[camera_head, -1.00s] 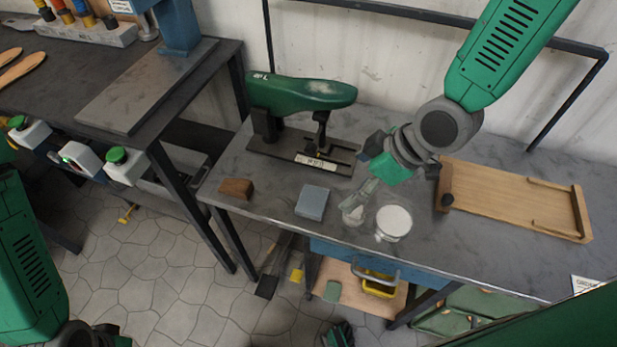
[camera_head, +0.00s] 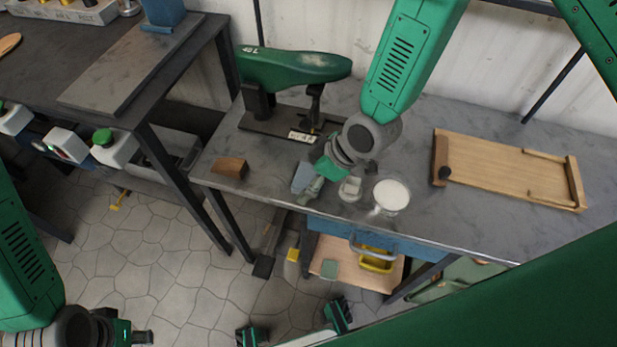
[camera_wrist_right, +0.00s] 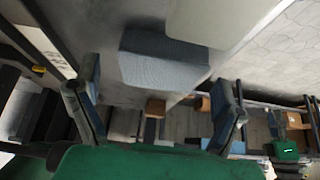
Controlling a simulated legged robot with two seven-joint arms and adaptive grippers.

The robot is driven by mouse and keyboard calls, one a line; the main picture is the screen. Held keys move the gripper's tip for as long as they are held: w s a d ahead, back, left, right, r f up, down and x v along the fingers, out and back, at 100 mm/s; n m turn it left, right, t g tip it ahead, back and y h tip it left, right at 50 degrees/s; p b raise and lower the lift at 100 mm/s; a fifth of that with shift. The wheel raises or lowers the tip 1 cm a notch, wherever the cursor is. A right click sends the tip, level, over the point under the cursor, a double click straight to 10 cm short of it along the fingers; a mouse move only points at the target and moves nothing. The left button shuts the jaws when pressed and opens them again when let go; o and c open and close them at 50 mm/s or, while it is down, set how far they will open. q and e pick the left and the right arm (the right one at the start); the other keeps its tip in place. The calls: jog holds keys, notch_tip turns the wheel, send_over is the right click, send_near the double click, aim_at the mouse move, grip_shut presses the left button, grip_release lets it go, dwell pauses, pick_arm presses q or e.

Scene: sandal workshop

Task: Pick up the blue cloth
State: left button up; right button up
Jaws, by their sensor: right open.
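The blue cloth (camera_head: 301,178) is a small grey-blue folded block on the metal workbench (camera_head: 265,195), partly hidden by my right gripper. My right gripper (camera_head: 311,189) is at the cloth, pointing down toward the bench front. In the right wrist view the cloth (camera_wrist_right: 160,58) lies ahead, between and beyond the two spread fingers of my right gripper (camera_wrist_right: 158,95). It is empty, and I see no grip on the cloth. My left gripper (camera_head: 130,335) is low at the bottom left, away from the bench; its fingers are too unclear to judge.
A brown block (camera_head: 229,167) lies left of the cloth. A white small container (camera_head: 349,188) and a round white-topped tin (camera_head: 391,194) stand close on the right. A green sandal-form press (camera_head: 295,68) stands behind. A wooden tray (camera_head: 505,172) is at the right.

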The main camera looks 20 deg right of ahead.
aim_at(309, 176)
jog(key=shift+w+a+f, duration=0.15)
jog(key=shift+a+f, duration=0.25)
jog(key=shift+f, duration=0.05)
jog(key=shift+d, duration=0.5)
jog(key=c, duration=1.2)
jog(key=shift+o, duration=0.2)
jog(key=shift+a, duration=0.2)
jog(key=shift+a+r, duration=0.1)
jog(key=shift+r, duration=0.15)
notch_tip(309, 176, up, 18)
jog(key=shift+f+p, duration=0.25)
jog(key=shift+p, duration=0.75)
jog(key=shift+o, duration=0.2)
jog(key=shift+r, duration=0.1)
